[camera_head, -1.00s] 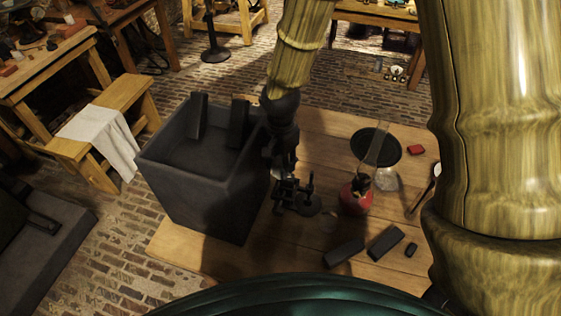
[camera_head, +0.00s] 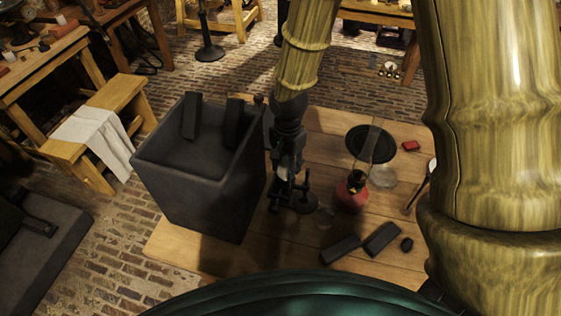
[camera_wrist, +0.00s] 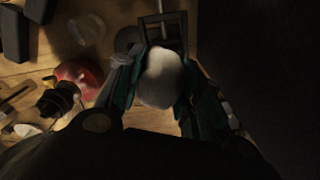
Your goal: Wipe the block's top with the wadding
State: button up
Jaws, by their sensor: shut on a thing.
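My gripper (camera_wrist: 155,85) is shut on a rounded white wad of wadding (camera_wrist: 162,78), held between its two teal fingers in the wrist view. In the head view my gripper (camera_head: 288,190) is just right of the big dark jar, over the wooden table; only a pale bit of wadding shows there. Two dark oblong blocks lie at the table's front, one on the left (camera_head: 340,250) and one on the right (camera_head: 382,239). They also show at the wrist view's upper left. I cannot tell which block the task means. The wadding is apart from both.
The large dark open jar (camera_head: 190,205) stands left of my gripper, with two dark slabs at its rim. A red bottle (camera_head: 352,192), a black disc (camera_head: 374,145) and a small red box (camera_head: 411,146) stand to the right. A grey metal frame (camera_wrist: 164,28) is close beyond the wadding.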

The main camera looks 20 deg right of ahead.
jog(key=shift+s+d, duration=0.25)
jog(key=shift+d, duration=0.15)
jog(key=shift+f, duration=0.1)
jog(key=shift+w+a, duration=0.15)
jog(key=shift+a, duration=0.2)
jog(key=shift+w+a+p, duration=0.15)
jog(key=shift+a+p, duration=0.05)
jog(key=shift+p, duration=0.1)
jog(key=shift+c, duration=0.7)
jog(key=shift+w+a+f, duration=0.15)
jog(key=shift+w+a, duration=0.25)
jog(key=shift+a, duration=0.2)
jog(key=shift+w+a+f, duration=0.1)
jog(key=shift+w+a, duration=0.25)
jog(key=shift+a, duration=0.25)
jog(key=shift+r, duration=0.1)
